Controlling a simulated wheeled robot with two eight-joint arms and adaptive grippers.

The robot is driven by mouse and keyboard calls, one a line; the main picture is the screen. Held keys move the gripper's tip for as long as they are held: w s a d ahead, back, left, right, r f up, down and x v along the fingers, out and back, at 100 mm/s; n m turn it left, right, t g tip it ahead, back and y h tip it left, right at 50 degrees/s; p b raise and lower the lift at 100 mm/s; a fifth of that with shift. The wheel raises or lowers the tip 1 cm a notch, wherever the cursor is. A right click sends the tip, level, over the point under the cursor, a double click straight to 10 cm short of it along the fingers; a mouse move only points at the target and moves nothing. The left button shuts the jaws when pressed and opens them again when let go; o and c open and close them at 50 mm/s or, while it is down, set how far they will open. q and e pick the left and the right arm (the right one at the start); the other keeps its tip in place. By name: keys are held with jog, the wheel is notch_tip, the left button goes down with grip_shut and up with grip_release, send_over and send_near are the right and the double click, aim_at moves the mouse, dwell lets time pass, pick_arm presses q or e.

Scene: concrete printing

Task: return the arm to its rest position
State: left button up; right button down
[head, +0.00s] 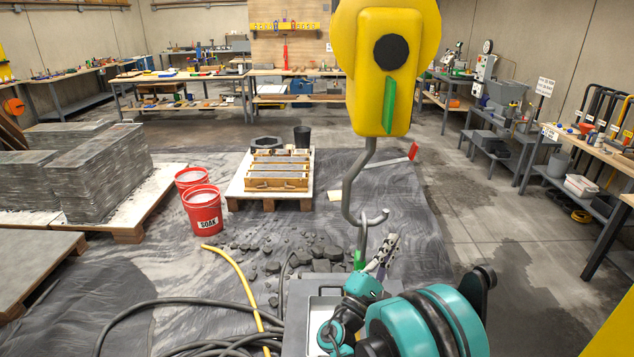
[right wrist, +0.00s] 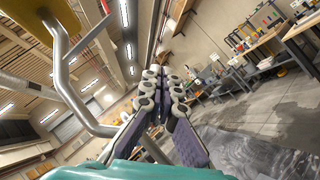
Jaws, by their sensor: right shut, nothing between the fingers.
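My right gripper (head: 384,254) shows in the lower middle of the head view, at the end of my teal and black right arm. Its fingers are together and hold nothing. In the right wrist view the gripper (right wrist: 163,85) points up and away, its dark finger pads close together. A grey steel hook (head: 352,190) hangs from a yellow hook block (head: 382,70) just behind and above the gripper in the head view. In the right wrist view the hook (right wrist: 75,85) is to the left of the fingers, apart from them. My left gripper is not in view.
Red buckets (head: 203,212) and a pallet with wooden forms (head: 278,172) stand on the sheet-covered floor. Stacked grey slabs (head: 100,165) are at the left. Rubble (head: 318,255), a yellow hose (head: 236,268) and black hoses (head: 150,305) lie in front. Workbenches (head: 590,150) line the walls.

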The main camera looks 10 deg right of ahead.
jog(key=s+d+f+m+g+y, duration=0.2)
jog(key=s+f+m+g+y, duration=0.4)
jog(key=s+f+m+y, duration=0.25)
jog(key=s+a+f+m+y, duration=0.2)
jog(key=s+a+y, duration=0.3)
jog(key=a, duration=0.3)
jog(key=s+a+f+m+g+y, duration=0.1)
jog(key=s+a+f+m+y, duration=0.2)
jog(key=s+a+y, duration=0.2)
jog(key=s+a, duration=0.1)
jog(key=a, duration=0.2)
jog(key=shift+a, duration=0.35)
